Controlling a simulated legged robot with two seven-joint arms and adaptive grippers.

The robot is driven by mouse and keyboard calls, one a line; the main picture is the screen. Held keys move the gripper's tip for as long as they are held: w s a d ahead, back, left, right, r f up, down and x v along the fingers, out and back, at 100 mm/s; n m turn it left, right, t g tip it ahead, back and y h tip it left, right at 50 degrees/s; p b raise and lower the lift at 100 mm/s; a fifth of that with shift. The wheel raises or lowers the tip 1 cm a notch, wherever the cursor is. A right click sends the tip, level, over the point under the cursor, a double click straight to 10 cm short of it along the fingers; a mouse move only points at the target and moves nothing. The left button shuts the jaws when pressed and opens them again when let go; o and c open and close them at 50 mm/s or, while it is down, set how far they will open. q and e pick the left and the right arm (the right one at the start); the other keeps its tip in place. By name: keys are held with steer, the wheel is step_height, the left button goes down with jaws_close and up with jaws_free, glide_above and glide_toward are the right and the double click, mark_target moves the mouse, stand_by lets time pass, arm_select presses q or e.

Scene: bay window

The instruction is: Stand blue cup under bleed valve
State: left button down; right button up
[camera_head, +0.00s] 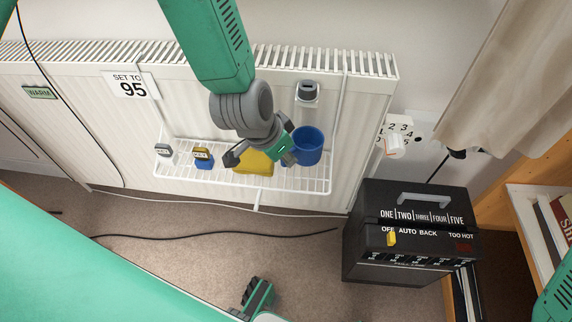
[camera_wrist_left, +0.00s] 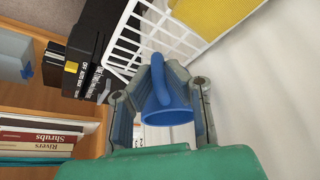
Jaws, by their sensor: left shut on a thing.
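The blue cup (camera_head: 307,147) is at the right end of a white wire rack (camera_head: 318,183) on the radiator's front. My left gripper (camera_head: 262,158) reaches down from above, just left of the cup. In the left wrist view, the cup (camera_wrist_left: 168,108) lies between the gripper's fingers, with its handle near the fingertips, and the gripper is shut on it. I cannot tell whether the cup touches the rack. A white fitting with a dark top (camera_head: 307,91) is on the radiator above the cup; I cannot tell if it is the bleed valve.
A yellow cloth or sponge (camera_head: 254,163) and two small tagged items, one blue (camera_head: 203,158), are on the rack. A white numbered dial (camera_head: 394,145) is right of the radiator (camera_head: 110,130). A black box (camera_head: 415,240) stands below it. A dark cable (camera_head: 215,235) crosses the carpet.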

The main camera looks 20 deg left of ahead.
arm_select(q)
steer(key=f, duration=0.1)
steer(key=f+b, duration=0.1)
steer(key=f, duration=0.1)
steer(key=shift+a+f+b, duration=0.15)
steer(key=shift+a+b, duration=0.15)
steer(key=shift+a, duration=0.05)
steer(key=shift+w+a+f, duration=0.15)
steer(key=shift+w+a, duration=0.05)
steer(key=shift+a, duration=0.05)
steer(key=c, duration=1.9)
jaws_free()
steer(key=shift+d+r, duration=0.25)
steer(key=shift+d, duration=0.1)
steer(key=p+v, duration=0.5)
steer(key=v, duration=0.7)
steer(key=shift+a, duration=0.2)
arm_select(e)
steer(key=r, duration=0.3)
steer(key=shift+a, duration=0.25)
